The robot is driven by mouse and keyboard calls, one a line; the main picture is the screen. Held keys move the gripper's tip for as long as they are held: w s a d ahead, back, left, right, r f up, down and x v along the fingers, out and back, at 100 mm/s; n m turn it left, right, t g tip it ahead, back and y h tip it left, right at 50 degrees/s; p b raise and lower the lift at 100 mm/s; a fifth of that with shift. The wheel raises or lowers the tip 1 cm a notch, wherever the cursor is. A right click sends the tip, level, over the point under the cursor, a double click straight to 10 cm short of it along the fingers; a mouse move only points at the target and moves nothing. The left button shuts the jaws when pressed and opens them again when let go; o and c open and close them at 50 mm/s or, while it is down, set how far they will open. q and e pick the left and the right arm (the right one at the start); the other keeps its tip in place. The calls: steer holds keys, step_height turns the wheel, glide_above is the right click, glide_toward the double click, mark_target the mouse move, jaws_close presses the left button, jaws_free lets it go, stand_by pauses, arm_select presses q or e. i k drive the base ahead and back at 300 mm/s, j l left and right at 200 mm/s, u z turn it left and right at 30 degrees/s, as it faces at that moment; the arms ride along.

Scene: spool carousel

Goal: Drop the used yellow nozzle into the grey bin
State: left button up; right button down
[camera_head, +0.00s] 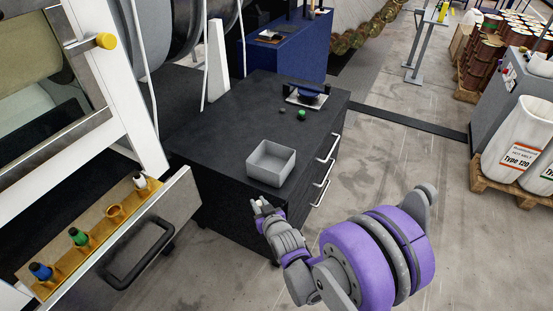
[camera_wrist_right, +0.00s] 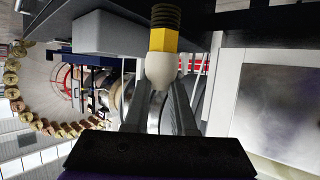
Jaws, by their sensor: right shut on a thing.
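The grey bin (camera_head: 258,172) is an open square box standing near the front edge of a dark cabinet top. My right gripper (camera_head: 262,207) is beside the cabinet's front corner, just below and in front of the bin in the picture. In the right wrist view, my right gripper (camera_wrist_right: 161,88) is shut on the yellow nozzle (camera_wrist_right: 163,40), which has a pale rounded end between the fingers and a dark ribbed end pointing away. The nozzle is too small to make out clearly in the head view. My left gripper is not in view.
The dark cabinet (camera_head: 220,135) also holds a tool on a stand (camera_head: 308,94) and a small green object (camera_head: 301,115). An open drawer (camera_head: 150,235) at left has a rack with blue, green and white nozzles and an empty socket (camera_head: 115,213). Drawer handles (camera_head: 328,147) project from the cabinet.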

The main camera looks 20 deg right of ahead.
mark_target(275, 171)
steer(key=i+l, duration=0.1)
steer(key=l, duration=0.7)
steer(key=i+l, duration=0.15)
steer(key=i, duration=0.4)
